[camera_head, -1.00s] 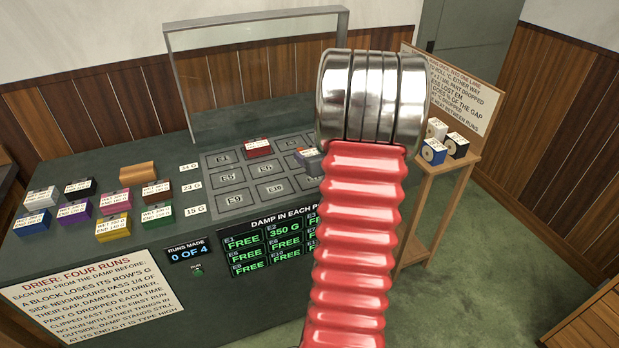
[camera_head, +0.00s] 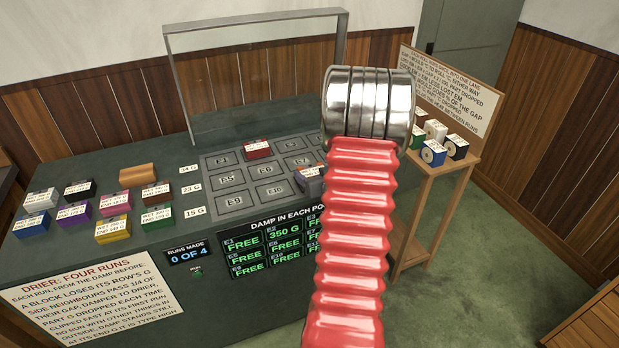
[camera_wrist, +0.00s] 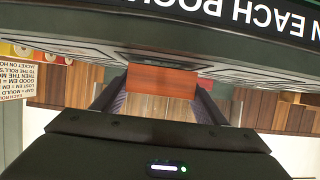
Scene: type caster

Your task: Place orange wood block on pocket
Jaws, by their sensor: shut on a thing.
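The orange wood block (camera_wrist: 160,78) is between the two fingers of my gripper (camera_wrist: 158,95) in the wrist view, with its orange-red face showing. In the head view, my gripper (camera_head: 307,184) is at the right part of the pocket grid, partly hidden by my arm. A small orange and white bit of the block (camera_head: 312,170) shows there. The pockets (camera_head: 269,193) are dark outlined squares with labels on the bench top. A red block with a white label (camera_head: 258,149) sits in a back-row pocket. Whether my held block touches the bench is unclear.
Several labelled blocks (camera_head: 114,201) and a plain orange-brown piece (camera_head: 138,174) stand at the bench's left. A glass panel (camera_head: 262,75) rises behind the pockets. The display (camera_head: 270,245) reads E2 350 G. A wooden stand (camera_head: 440,170) with several small blocks is at the right.

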